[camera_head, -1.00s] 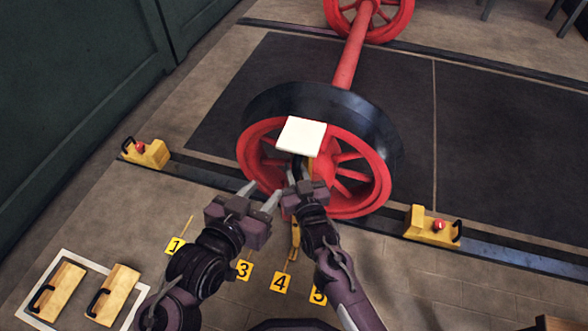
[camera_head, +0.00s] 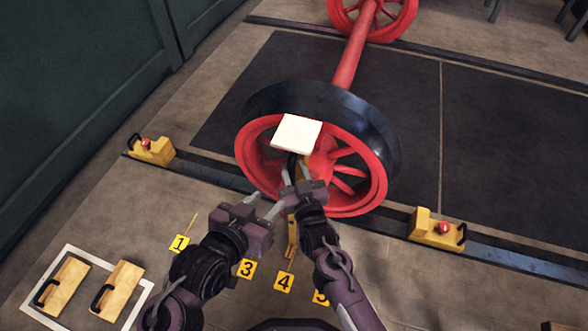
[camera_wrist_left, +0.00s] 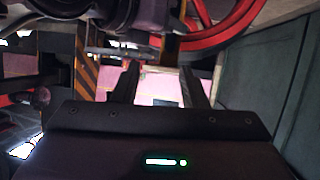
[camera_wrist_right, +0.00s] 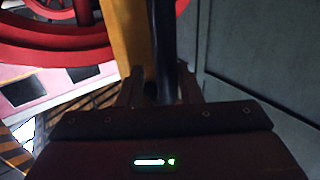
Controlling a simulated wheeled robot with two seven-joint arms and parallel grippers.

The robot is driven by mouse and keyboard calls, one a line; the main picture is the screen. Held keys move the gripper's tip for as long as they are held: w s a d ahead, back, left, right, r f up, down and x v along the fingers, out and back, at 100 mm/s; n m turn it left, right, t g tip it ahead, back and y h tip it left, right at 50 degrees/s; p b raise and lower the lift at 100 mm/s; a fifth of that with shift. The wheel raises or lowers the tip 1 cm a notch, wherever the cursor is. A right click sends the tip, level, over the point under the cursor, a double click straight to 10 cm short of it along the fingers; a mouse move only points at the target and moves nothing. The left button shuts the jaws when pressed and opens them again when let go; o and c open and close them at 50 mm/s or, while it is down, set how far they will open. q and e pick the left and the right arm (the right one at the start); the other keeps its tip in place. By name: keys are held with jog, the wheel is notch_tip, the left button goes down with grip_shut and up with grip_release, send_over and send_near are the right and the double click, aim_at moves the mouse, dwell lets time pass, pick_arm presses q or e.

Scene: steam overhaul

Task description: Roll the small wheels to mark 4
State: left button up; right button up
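The wheelset has a red spoked near wheel (camera_head: 345,185) with a dark rim, a red axle (camera_head: 352,58) and a far wheel (camera_head: 372,18). The near wheel stands on the near rail. Yellow floor tags show 1 (camera_head: 180,244), 3 (camera_head: 245,269) and 4 (camera_head: 284,282), with a cut-off tag at right; my left arm hides the floor between 1 and 3.
Two wooden blocks with black handles (camera_head: 66,281) (camera_head: 121,287) lie inside a white floor outline. A white square plate (camera_head: 297,133) overlaps the near wheel. A green wall (camera_head: 80,90) rises at left.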

jog(key=shift+d+f, duration=0.15)
jog(key=shift+d, duration=0.25)
